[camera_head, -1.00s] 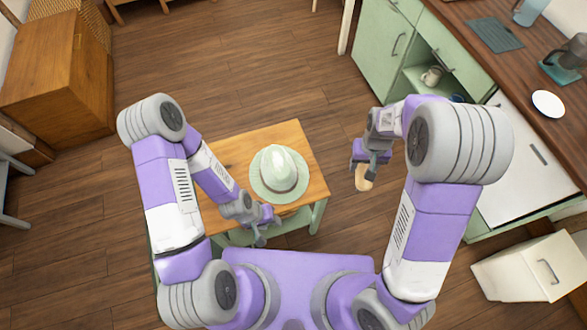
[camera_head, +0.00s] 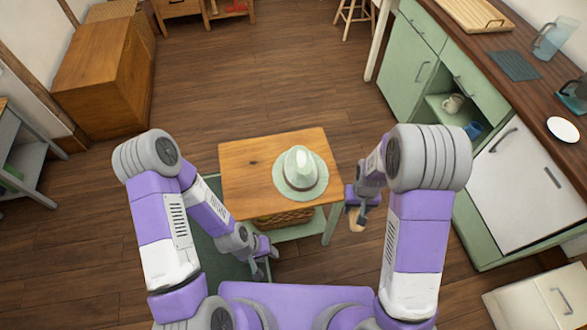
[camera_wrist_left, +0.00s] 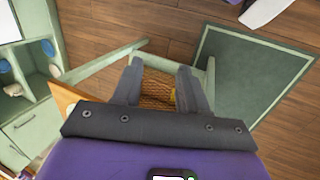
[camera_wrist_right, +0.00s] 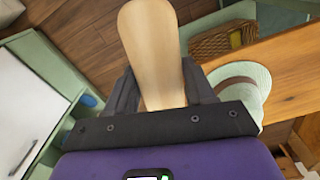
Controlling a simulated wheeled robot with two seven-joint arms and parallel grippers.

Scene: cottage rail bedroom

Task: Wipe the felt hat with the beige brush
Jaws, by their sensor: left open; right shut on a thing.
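The pale green felt hat (camera_head: 300,172) sits brim down near the right side of a small wooden table. Its brim and brown band also show in the right wrist view (camera_wrist_right: 246,84). My right gripper (camera_head: 360,207) is shut on the beige brush (camera_head: 356,221), right of the table and apart from the hat. In the right wrist view the brush (camera_wrist_right: 150,40) extends out from between the fingers. My left gripper (camera_head: 266,262) is open and empty, in front of the table and below its top. Its two fingers are spread in the left wrist view (camera_wrist_left: 160,85).
The wooden table (camera_head: 248,170) has bare top left of the hat and a wicker basket (camera_head: 285,218) on its lower shelf. A green kitchen counter (camera_head: 440,110) stands to the right. A wooden cabinet (camera_head: 100,75) is at the back left. Floor behind the table is clear.

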